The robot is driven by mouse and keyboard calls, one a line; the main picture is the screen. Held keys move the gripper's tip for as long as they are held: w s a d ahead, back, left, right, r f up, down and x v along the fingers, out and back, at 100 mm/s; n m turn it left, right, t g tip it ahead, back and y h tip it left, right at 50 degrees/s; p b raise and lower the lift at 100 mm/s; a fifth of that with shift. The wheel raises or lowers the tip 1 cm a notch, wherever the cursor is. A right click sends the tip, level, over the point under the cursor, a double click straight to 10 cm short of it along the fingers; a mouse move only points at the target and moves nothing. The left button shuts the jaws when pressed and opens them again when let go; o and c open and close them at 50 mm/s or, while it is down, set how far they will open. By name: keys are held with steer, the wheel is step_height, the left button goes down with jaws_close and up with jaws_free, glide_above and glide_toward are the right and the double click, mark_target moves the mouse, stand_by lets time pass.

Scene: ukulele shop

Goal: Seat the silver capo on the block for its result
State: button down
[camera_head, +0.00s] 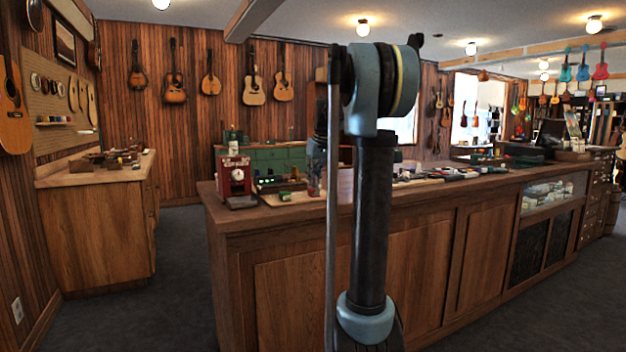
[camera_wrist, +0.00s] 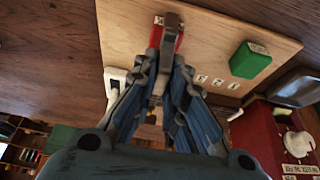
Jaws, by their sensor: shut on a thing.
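My gripper (camera_wrist: 168,60) points at a light wooden board in the wrist view, with its blue fingers converging near the board's top edge. It is shut on a narrow grey piece (camera_wrist: 172,22), which looks like the silver capo. A red block (camera_wrist: 180,43) shows right by the fingertips, partly hidden by them and the grey piece. Whether the capo touches this block I cannot tell. A green block (camera_wrist: 249,60) stands apart to the right on the board (camera_wrist: 215,30); it also shows in the head view (camera_head: 285,196). My arm mostly hides my gripper in the head view.
A red machine (camera_head: 237,176) with a white dial stands left of the board on the counter (camera_head: 215,205); it also shows in the wrist view (camera_wrist: 275,135). A white object (camera_wrist: 113,79) lies left of my fingers. Several small items lie along the counter to the right.

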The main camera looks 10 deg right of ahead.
steer(key=shift+f, duration=0.5)
steer(key=c, duration=1.9)
jaws_free()
steer(key=shift+r, duration=0.1)
steer(key=shift+v, duration=5.4)
steer(key=s+f+m, duration=0.1)
steer(key=s+f, duration=1.1)
steer(key=s, duration=0.1)
steer(key=s+a+f+m+g+h, duration=0.1)
steer(key=s+f, duration=1.2)
steer(key=s, duration=0.1)
steer(key=s+f+m+g, duration=0.1)
steer(key=s+f, duration=1.1)
steer(key=s, duration=0.1)
steer(key=shift+s+a+f, duration=0.15)
steer(key=shift+f, duration=0.1)
